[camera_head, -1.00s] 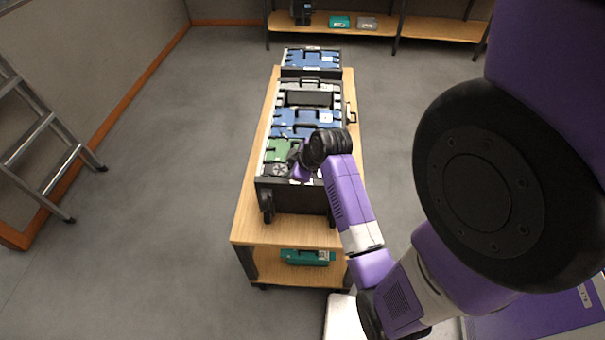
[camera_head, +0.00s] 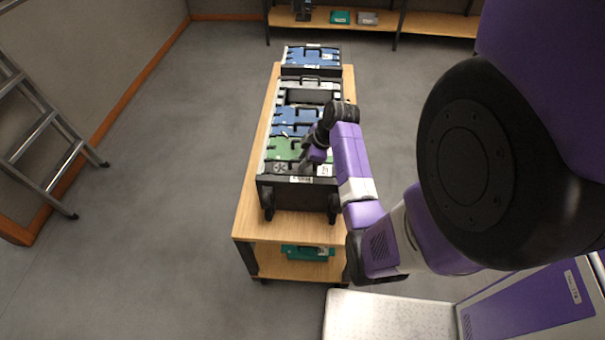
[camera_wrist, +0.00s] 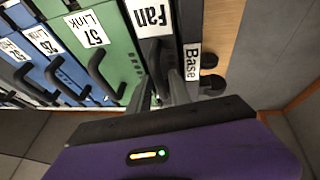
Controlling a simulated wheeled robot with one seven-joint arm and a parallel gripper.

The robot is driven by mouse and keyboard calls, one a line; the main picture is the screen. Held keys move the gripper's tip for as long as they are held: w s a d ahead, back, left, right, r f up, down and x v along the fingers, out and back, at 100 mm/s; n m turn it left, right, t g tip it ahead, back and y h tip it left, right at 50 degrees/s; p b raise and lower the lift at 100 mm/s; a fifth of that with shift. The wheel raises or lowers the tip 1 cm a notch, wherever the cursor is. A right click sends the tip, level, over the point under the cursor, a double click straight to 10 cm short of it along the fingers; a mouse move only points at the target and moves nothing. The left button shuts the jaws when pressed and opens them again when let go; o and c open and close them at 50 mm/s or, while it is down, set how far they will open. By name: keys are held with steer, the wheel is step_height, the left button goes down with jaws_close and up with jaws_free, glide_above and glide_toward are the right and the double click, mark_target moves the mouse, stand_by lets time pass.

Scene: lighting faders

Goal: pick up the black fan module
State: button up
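The black fan module, labelled "Fan" (camera_wrist: 150,18), is a narrow slab with a dark loop handle. It sits in the near end of the rack (camera_head: 300,192), where its dark top with a round fan grille (camera_head: 280,167) shows in the head view. My gripper (camera_wrist: 163,88) is at this module. In the wrist view its two grey fingers are apart, one on each side of the handle's near end. I cannot tell whether they touch the handle. In the head view my gripper (camera_head: 305,160) hangs over the near end of the rack, partly covering the module.
The green module "57 Link" (camera_wrist: 95,38) stands beside the fan module, with blue modules beyond. A "Base" label (camera_wrist: 192,62) marks the rack end. The rack stands on a wooden cart (camera_head: 243,215). A ladder (camera_head: 40,130) is at left; the floor between is clear.

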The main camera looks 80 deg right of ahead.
steer(key=shift+w+f, duration=0.3)
steer(key=shift+f, duration=0.3)
jaws_close()
stand_by(0.9)
steer(key=shift+d+r, duration=0.15)
